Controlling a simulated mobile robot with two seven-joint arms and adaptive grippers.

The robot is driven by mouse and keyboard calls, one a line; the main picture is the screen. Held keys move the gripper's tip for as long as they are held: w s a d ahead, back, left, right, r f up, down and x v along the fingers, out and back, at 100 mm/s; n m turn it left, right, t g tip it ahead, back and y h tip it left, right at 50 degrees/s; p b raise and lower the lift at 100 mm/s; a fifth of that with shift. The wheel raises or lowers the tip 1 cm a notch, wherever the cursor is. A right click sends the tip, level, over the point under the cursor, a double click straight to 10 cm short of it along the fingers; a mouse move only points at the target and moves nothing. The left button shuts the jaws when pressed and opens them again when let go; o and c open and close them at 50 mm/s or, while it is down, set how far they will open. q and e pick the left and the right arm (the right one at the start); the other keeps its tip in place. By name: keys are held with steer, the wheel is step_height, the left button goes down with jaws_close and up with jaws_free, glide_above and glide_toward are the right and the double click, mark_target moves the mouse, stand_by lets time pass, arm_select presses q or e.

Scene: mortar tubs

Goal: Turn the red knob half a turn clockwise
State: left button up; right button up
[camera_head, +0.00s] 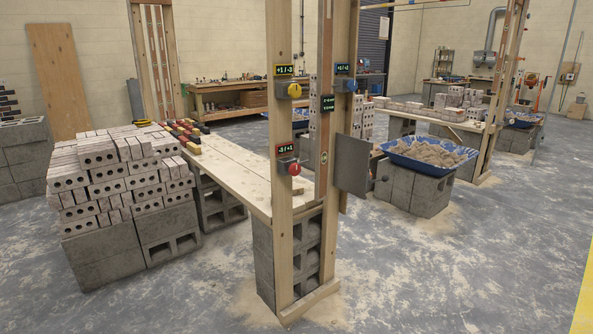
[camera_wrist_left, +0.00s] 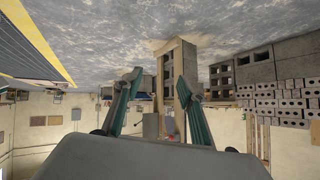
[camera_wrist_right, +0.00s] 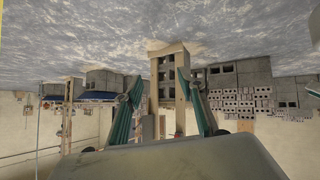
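The red knob (camera_head: 294,169) is on a small grey box low on the front wooden post (camera_head: 284,215) in the head view, under a label reading "-3 / +1". A yellow knob (camera_head: 294,90) is above it on the same post, and a blue knob (camera_head: 350,85) is on the post behind. Neither gripper shows in the head view. My left gripper (camera_wrist_left: 158,76) is open and empty in the left wrist view, far from the posts. My right gripper (camera_wrist_right: 158,75) is also open and empty, far from them. Both wrist views are upside down.
A plank bench (camera_head: 235,170) and stacked bricks (camera_head: 105,185) stand left of the posts. A grey panel (camera_head: 352,165) sticks out right of them. A blue tub of mortar (camera_head: 425,160) rests on blocks farther right. The floor in front is clear.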

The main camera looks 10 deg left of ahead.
steer(key=shift+w+d+r, duration=0.1)
steer(key=shift+w, duration=0.15)
